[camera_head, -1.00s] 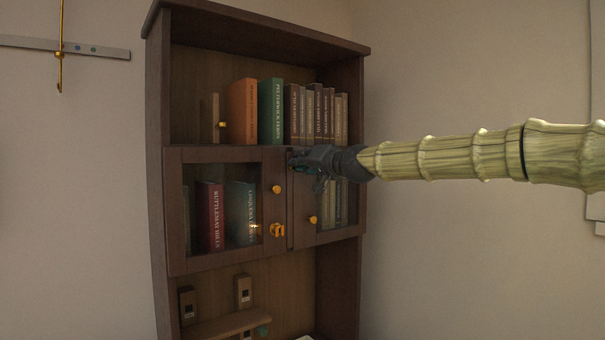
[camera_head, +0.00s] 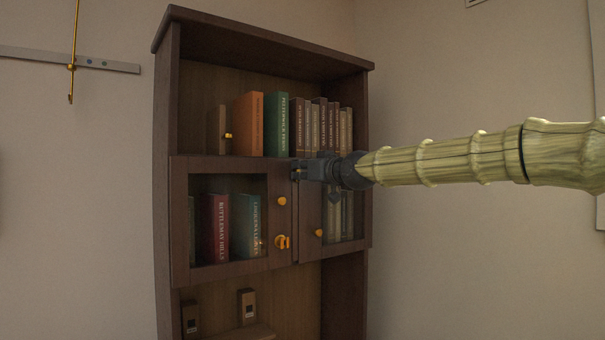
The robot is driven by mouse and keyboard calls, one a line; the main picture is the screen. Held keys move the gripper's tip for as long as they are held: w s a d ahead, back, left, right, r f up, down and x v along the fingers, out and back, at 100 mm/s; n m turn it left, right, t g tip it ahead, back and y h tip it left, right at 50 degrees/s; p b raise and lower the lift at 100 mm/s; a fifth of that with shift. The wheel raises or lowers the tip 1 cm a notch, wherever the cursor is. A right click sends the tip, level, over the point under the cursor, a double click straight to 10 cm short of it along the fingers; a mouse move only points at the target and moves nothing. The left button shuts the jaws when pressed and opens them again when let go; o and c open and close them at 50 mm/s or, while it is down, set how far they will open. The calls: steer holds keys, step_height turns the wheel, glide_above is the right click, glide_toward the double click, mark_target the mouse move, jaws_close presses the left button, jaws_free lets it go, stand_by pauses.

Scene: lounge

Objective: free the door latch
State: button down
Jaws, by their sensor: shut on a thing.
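The bookcase (camera_head: 165,130) has two glazed doors in its middle. The left door (camera_head: 230,262) has a round orange knob (camera_head: 282,201) and, below it, an orange fitting (camera_head: 283,242) that looks like a turning catch. The right door (camera_head: 348,247) has an orange knob (camera_head: 318,233). Both doors look shut. My gripper (camera_head: 297,170) comes in from the right and is at the top of the seam between the doors. It is shut on a small part there, which its fingers hide; I cannot tell whether this is the latch.
Several books (camera_head: 277,125) stand on the open shelf just above my gripper. More books (camera_head: 215,228) show behind the glass. Small wooden blocks (camera_head: 246,306) stand on the lower shelf. A wall rail (camera_head: 110,64) with a hook is at the left. The space right of the bookcase is clear.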

steer(key=shift+f, duration=0.15)
stand_by(0.4)
steer(key=c, duration=1.5)
jaws_free()
steer(key=shift+s, duration=0.1)
steer(key=v, duration=1.2)
